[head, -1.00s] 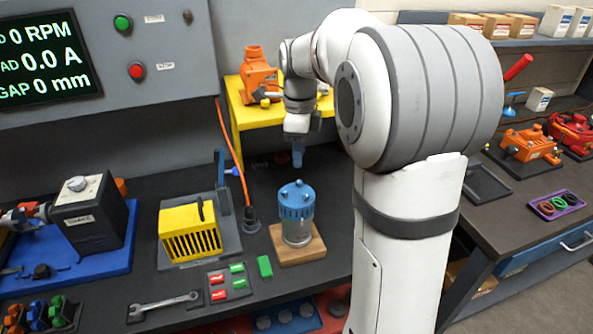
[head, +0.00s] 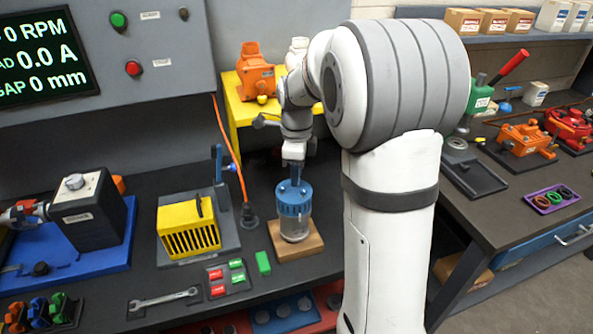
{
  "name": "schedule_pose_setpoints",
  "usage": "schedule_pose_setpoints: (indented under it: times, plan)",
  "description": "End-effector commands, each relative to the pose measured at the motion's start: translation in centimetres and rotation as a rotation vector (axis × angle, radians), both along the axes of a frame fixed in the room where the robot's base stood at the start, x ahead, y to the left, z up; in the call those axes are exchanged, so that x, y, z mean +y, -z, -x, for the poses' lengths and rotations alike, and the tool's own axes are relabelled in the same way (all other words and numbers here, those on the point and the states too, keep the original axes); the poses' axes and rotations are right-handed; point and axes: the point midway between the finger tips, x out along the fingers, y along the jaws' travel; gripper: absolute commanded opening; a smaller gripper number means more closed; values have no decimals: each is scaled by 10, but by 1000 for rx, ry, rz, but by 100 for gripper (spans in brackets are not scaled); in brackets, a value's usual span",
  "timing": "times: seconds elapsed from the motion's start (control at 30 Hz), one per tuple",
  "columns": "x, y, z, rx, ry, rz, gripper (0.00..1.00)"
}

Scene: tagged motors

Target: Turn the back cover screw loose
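No back cover screw can be made out in the head view. My gripper (head: 294,175) points down at the top of a blue-capped glass jar (head: 294,208) on a wooden block (head: 285,246). Its tips are at or just above the cap; I cannot tell whether they touch, or whether they are open or shut. An orange motor (head: 256,73) stands on a yellow stand (head: 240,110) behind my arm. Another orange unit (head: 526,139) and a red one (head: 570,124) stand on the right bench, too small to show screws.
A yellow vented box (head: 189,230) is left of the jar. A red-and-green button plate (head: 228,278), a green block (head: 263,263) and a wrench (head: 163,301) lie in front. A black unit (head: 86,214) on a blue base is further left. A purple tray (head: 556,197) holds rings at right.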

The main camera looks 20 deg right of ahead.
Motion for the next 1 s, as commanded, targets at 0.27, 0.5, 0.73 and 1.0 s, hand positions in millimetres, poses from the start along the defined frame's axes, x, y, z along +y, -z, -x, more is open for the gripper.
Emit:
schedule_pose_setpoints:
  times: [0.27, 0.5, 0.73, 1.0]
  plan:
    - [0, 0, 0, 0, 0, 0, 3]
    - [0, 0, 0, 0, -2, 0, 0]
    - [0, 0, 0, 0, -49, 0, 0]
    - [0, 0, 0, 0, -225, 0, 0]
